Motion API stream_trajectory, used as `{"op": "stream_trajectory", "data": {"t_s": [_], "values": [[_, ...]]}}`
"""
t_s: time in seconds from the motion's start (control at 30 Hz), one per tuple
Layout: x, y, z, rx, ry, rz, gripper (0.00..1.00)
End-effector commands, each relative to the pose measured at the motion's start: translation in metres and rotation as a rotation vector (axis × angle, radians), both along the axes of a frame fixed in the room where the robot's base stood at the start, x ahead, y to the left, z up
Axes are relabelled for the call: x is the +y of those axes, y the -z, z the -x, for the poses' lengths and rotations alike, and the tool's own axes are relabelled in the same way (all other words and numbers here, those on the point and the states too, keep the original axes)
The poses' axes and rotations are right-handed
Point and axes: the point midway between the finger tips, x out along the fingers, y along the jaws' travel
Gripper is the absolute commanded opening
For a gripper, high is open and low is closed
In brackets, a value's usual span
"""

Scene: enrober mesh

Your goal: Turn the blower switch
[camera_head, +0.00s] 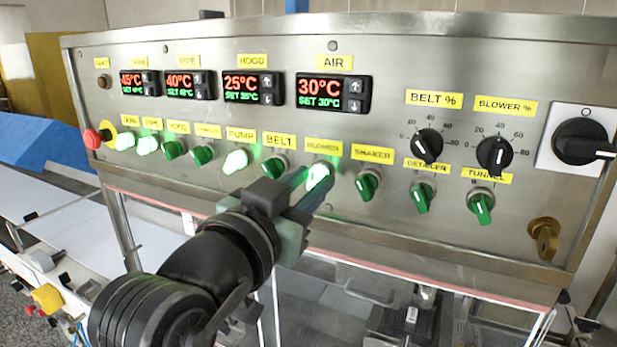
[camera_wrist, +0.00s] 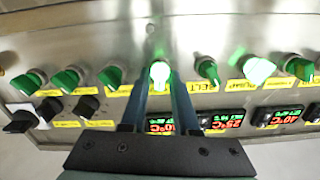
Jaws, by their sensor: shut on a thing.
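The blower switch (camera_head: 319,174) is a green knob, brightly lit, under the yellow "BLOWER" label (camera_head: 324,146) on the steel control panel. My gripper (camera_head: 311,184) reaches up to it from below left and is shut on it. In the wrist view the lit blower switch (camera_wrist: 160,74) sits between the two fingertips of my gripper (camera_wrist: 160,86). The fingers partly cover the knob's sides, so its exact angle is hard to tell.
The unlit belt switch (camera_head: 275,167) is close on the left, and the shaker switch (camera_head: 367,185) on the right. The pump switch (camera_head: 236,161) is lit. Temperature displays (camera_head: 333,92) are above. A red emergency button (camera_head: 93,138) is at the panel's left end.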

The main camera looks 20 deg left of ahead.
Motion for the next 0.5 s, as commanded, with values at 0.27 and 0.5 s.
{"op": "stream_trajectory", "data": {"t_s": [0.27, 0.5], "values": [[-0.0007, -0.0021, -0.0002, 0.010, 0.002, 0.263, 0.00], [-0.0004, -0.0021, -0.0002, 0.016, 0.001, 0.462, 0.00]]}}
